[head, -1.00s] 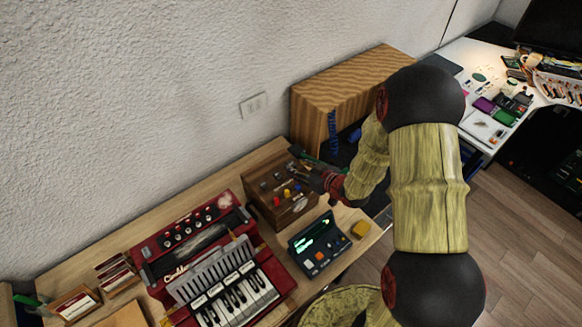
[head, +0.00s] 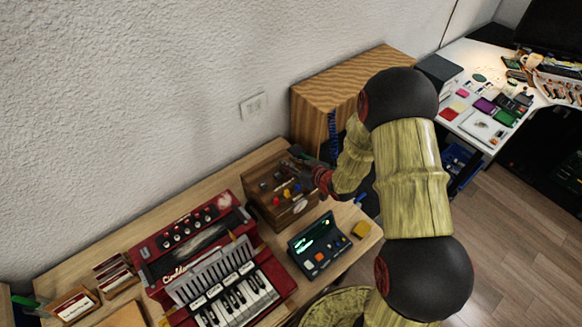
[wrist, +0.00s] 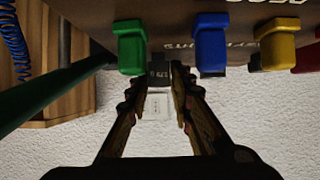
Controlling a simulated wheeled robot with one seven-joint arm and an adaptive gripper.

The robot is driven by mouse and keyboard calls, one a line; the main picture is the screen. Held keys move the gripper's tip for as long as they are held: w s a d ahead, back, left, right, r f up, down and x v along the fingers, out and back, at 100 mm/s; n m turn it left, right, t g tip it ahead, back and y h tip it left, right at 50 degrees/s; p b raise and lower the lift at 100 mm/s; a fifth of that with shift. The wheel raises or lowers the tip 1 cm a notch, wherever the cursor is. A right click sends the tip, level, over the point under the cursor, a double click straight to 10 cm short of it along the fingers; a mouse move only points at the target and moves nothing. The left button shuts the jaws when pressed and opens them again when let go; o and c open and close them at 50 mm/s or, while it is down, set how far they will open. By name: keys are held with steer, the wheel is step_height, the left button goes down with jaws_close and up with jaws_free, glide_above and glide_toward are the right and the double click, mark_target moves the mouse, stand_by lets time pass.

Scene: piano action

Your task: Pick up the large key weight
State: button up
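A wooden box (head: 308,205) with small coloured pieces on it stands on the desk behind the accordion. My gripper (head: 305,160) is at its far right side, partly hidden by my arm. In the wrist view my gripper (wrist: 158,76) has its two fingers apart, with a small dark grey block (wrist: 159,73) with pale lettering between or just beyond the tips. I cannot tell whether they touch it. Beside it are a green piece (wrist: 131,48) and a blue piece (wrist: 210,45), then a yellow piece (wrist: 277,42). No label clearly identifies the large key weight.
The red accordion (head: 190,227) is left of the box. A striped wooden cabinet (head: 325,90) stands behind. A dark green bar (wrist: 45,95) crosses the wrist view's left.

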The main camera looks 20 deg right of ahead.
jaws_close()
stand_by(0.4)
